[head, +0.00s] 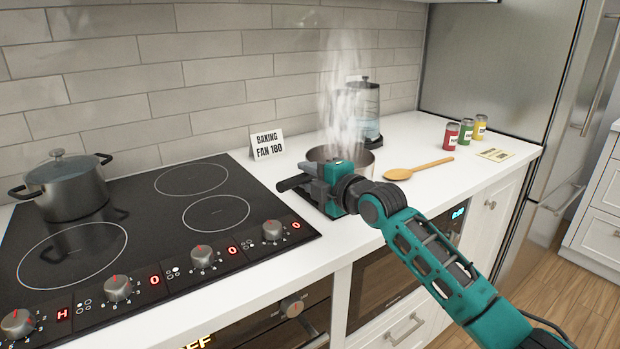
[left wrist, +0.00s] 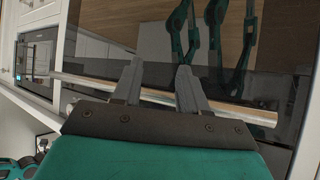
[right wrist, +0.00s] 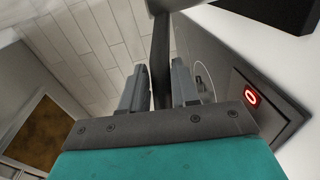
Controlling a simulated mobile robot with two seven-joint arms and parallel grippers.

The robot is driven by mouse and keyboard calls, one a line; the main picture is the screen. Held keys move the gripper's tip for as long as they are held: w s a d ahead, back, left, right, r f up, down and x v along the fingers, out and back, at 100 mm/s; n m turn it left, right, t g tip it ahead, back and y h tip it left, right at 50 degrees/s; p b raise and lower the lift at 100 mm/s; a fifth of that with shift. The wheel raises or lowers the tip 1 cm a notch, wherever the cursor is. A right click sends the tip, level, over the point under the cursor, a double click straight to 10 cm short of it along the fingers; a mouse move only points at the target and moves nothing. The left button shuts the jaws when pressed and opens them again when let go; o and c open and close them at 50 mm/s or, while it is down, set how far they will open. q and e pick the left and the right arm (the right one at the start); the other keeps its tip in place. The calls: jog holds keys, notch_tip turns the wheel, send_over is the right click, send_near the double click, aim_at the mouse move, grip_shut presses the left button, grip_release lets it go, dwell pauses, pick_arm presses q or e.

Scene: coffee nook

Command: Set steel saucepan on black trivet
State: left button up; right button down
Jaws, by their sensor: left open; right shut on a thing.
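The steel saucepan (head: 362,160) is at the counter's middle in the head view, open-topped with steam rising from it. My right gripper (head: 318,187) is in front of it, shut on its dark handle (head: 291,184). The handle also shows between the fingers in the right wrist view (right wrist: 161,55). The pan's base is hidden behind the gripper, so I cannot tell whether it touches anything. I cannot make out the black trivet for certain. My left gripper (left wrist: 157,75) is open and empty in the left wrist view, in front of a glass oven door.
The black hob (head: 150,235) is on the left, with a lidded pot (head: 72,190) on it. A sign (head: 267,144) and a kettle-like jug (head: 368,115) stand behind. A wooden spoon (head: 420,168), several jars (head: 465,134) and a card (head: 494,154) are on the right. An oven handle bar (left wrist: 235,112) crosses the left wrist view.

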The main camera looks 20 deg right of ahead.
jog(key=shift+r, duration=0.2)
jog(key=c, duration=1.2)
grip_release()
jog(key=shift+f, duration=0.3)
jog(key=o, duration=0.4)
jog(key=shift+c, duration=0.2)
jog(key=shift+r, duration=0.2)
jog(key=v, duration=1.2)
jog(key=shift+f, duration=0.15)
